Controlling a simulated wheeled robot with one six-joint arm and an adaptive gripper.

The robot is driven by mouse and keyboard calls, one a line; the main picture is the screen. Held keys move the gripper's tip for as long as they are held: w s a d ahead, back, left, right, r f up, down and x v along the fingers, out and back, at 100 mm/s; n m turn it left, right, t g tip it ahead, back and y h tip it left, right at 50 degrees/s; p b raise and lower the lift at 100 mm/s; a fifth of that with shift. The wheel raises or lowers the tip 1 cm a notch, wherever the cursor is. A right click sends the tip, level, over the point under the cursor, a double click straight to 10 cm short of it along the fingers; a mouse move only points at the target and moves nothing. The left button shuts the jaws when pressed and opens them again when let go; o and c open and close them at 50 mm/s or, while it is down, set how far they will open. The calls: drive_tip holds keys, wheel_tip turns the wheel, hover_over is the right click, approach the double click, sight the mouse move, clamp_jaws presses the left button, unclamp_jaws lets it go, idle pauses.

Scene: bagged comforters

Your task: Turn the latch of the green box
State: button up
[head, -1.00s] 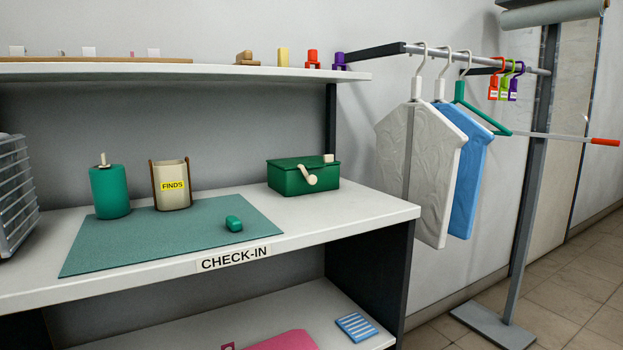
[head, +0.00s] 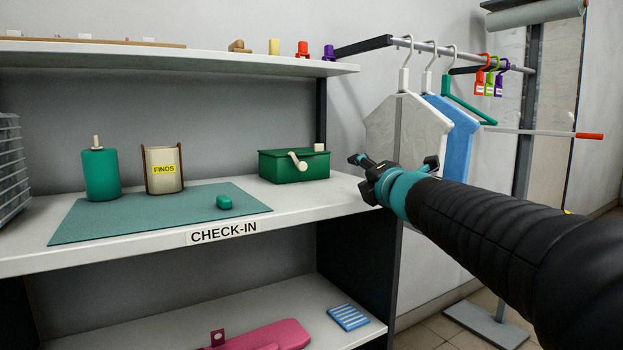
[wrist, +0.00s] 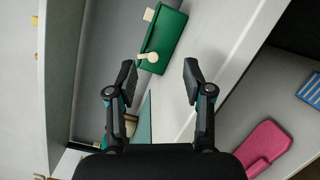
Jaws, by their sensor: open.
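The green box (head: 285,167) stands on the white counter near its right end, lid shut. Its cream latch (head: 298,161) is a lever on the front face, with a round hub and an arm slanting up to the left in the head view. A cream block sits at the lid's right corner. My gripper (head: 361,170) is to the right of the box, apart from it, open and empty. In the wrist view the open fingers of my gripper (wrist: 158,82) frame the box (wrist: 165,35) and its latch (wrist: 150,57) ahead, with a gap between.
A teal mat (head: 150,215) holds a green canister (head: 101,174), a FINDS cup (head: 164,169) and a small green item (head: 224,201). A shelf (head: 180,62) overhangs the counter. Hanging garments (head: 409,127) are behind my arm at right. The counter before the box is clear.

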sight(304, 167)
drive_tip(key=w+a+n+y, duration=0.1)
drive_tip(key=n, duration=0.1)
drive_tip(key=a+n+g+y, duration=0.1)
drive_tip(key=a+n, duration=0.1)
drive_tip(key=w+a+f+n+g+y, duration=0.1)
drive_tip(key=a+n, duration=0.1)
drive_tip(key=shift+w+a+f+n+y+b, duration=0.1)
drive_tip(key=shift+w+a+n+y+b, duration=0.2)
drive_tip(key=shift+n+y, duration=0.1)
drive_tip(key=p+x, duration=0.1)
drive_tip(key=x, duration=1.2)
drive_tip(key=shift+a+p, duration=0.1)
drive_tip(key=shift+p, duration=0.3)
clamp_jaws()
